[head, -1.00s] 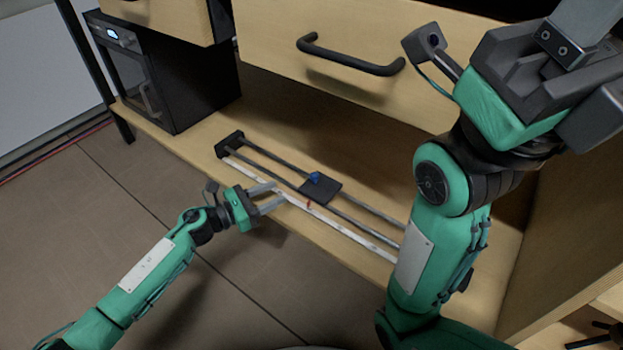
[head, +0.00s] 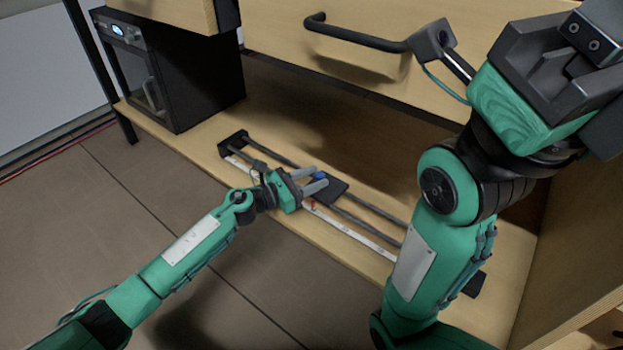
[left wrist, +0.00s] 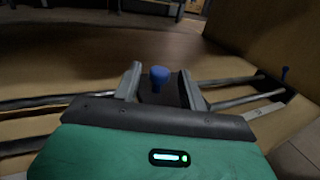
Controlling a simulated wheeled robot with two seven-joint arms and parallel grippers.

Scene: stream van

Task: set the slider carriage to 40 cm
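The slider has two dark rails (head: 371,216) on a low wooden shelf. Its black carriage (head: 327,197) sits on the rails and carries a blue knob (head: 320,175), which also shows in the left wrist view (left wrist: 159,76). A white scale strip (head: 352,235) runs along the near side, with a small red pointer at the carriage; the numbers are too small to read. My left gripper (head: 321,181) is open, with its fingers on either side of the blue knob; contact cannot be told. My right arm is raised at right, and its fingertips are out of view.
A dark end block (head: 233,141) closes the rails at the left, and another (head: 476,285) shows at the right, partly behind my right arm. A drawer with a black handle (head: 357,36) overhangs the shelf. A black oven-like box (head: 172,75) stands at left.

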